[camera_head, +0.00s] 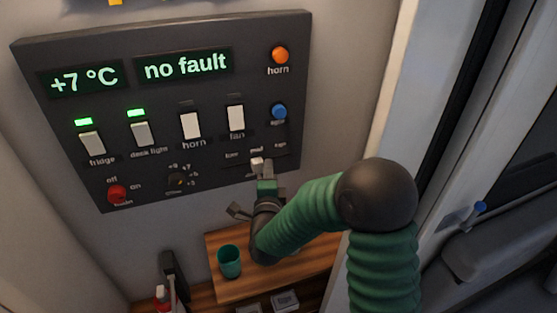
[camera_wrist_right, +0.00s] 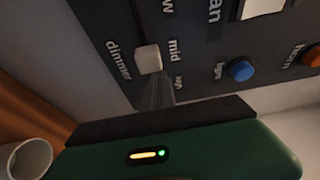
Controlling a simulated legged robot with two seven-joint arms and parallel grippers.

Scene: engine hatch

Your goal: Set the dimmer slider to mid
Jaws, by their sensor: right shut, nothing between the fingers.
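The dimmer slider (camera_head: 257,163) is a small pale knob low on the dark control panel (camera_head: 220,170). It sits just under the "mid" label in the head view. In the right wrist view, the white knob (camera_wrist_right: 149,58) stands beside "mid", between the low and high labels. My right gripper (camera_head: 262,179) is shut and empty, just below the knob. In the right wrist view its fingertips (camera_wrist_right: 158,88) are close to the knob; whether they touch it I cannot tell. The slider's track is partly hidden by the gripper. My left gripper is not in view.
Rocker switches (camera_head: 191,125), a blue button (camera_head: 279,111), an orange horn button (camera_head: 280,55) and a red knob (camera_head: 117,194) surround the slider. Below is a wooden shelf (camera_head: 290,262) with a teal cup (camera_head: 229,261). A door frame stands at right.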

